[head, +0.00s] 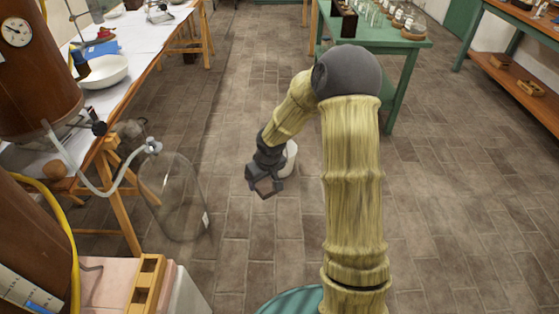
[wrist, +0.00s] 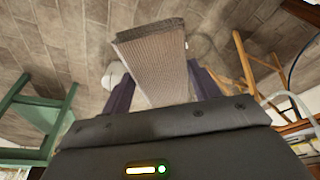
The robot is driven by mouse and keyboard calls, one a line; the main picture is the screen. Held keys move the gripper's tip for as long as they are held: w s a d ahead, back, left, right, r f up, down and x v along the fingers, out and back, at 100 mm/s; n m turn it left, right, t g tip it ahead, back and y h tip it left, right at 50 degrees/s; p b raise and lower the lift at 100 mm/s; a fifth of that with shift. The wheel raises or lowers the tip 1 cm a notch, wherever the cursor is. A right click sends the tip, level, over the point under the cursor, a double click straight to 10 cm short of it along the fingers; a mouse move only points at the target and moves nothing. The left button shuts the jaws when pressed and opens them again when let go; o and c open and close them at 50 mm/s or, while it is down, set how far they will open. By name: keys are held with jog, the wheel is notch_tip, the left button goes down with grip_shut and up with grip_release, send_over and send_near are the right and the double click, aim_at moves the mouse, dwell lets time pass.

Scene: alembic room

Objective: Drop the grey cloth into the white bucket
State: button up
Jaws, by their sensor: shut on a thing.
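The grey cloth (wrist: 152,62) looks like a flat, ribbed, folded piece in the wrist view, gripped between the two dark fingers of my gripper (wrist: 160,88). In the head view my gripper (head: 265,184) hangs over the floor near the middle, with a small brownish face of the cloth (head: 267,187) showing at its jaws. The white bucket (head: 291,158) stands on the floor just behind and to the right of my gripper, partly hidden by my wrist. In the wrist view a small part of the white bucket (wrist: 112,74) shows left of the cloth.
A large clear glass vessel (head: 178,195) stands left of my gripper, by the wooden trestle (head: 118,200) of the white-topped table (head: 125,60). A green table (head: 400,45) with glassware is at the back right. The tiled floor around the bucket looks clear.

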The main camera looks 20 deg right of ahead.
jog(key=shift+r, duration=0.1)
jog(key=shift+m, duration=0.5)
jog(key=r+p, duration=0.1)
jog(key=p, duration=0.1)
jog(key=s+r+p, duration=0.1)
jog(key=p, duration=0.2)
jog(key=s+a+r+p, duration=0.1)
jog(key=p, duration=0.2)
jog(key=shift+s+a+r, duration=0.1)
jog(key=shift+s+r, duration=0.15)
jog(key=shift+r, duration=0.05)
jog(key=s+d+r+m+h+p, duration=0.1)
jog(key=r+p, duration=0.4)
jog(key=p, duration=0.5)
jog(key=shift+s+r+m, duration=0.25)
jog(key=shift+s+m, duration=0.45)
jog(key=shift+s, duration=0.55)
jog(key=shift+d, duration=0.15)
